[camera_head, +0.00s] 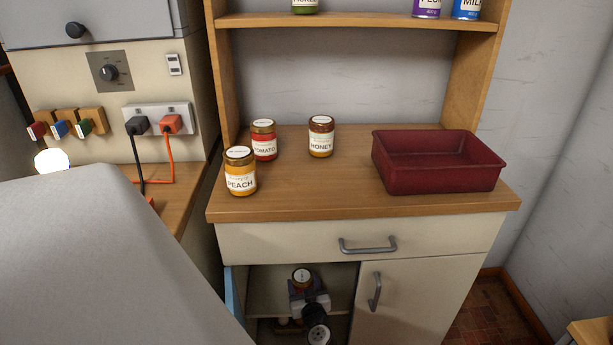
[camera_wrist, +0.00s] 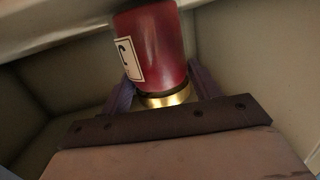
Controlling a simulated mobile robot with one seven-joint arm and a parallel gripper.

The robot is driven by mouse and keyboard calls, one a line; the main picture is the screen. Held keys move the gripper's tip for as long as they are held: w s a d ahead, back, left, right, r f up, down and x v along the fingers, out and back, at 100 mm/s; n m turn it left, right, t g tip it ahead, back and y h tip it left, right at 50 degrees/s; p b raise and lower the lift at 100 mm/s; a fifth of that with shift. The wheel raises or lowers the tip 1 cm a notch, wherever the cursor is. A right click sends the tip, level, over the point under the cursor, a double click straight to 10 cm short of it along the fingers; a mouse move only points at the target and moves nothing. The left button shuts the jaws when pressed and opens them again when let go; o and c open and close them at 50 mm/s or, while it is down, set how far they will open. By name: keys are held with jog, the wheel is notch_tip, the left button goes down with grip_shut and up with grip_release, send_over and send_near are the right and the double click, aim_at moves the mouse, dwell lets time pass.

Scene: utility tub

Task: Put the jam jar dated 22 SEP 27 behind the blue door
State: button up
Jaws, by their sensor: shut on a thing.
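My gripper (camera_head: 306,290) is inside the left compartment of the lower cabinet and is shut on a jar (camera_head: 302,275), whose lid faces up in the head view. In the wrist view the held jar (camera_wrist: 152,48) has dark red contents, a gold lid and a white label, with my gripper's fingers (camera_wrist: 155,88) on both sides. Its date cannot be read. I cannot tell whether it touches the shelf. The blue door (camera_head: 237,288) stands open at the compartment's left, seen nearly edge-on and partly hidden by my arm.
Peach (camera_head: 240,182), tomato (camera_head: 264,148) and honey (camera_head: 321,146) jars stand on the countertop (camera_head: 320,195), beside a dark red tray (camera_head: 440,185). The drawer (camera_head: 300,242) above the compartment and the cream right door (camera_head: 400,300) are shut. The cabinet walls are close around my gripper.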

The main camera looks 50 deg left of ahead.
jog(key=shift+r, duration=0.1)
jog(key=shift+f+b, duration=0.25)
jog(key=shift+b, duration=0.05)
jog(key=o, duration=1.4)
jog(key=shift+r, duration=0.15)
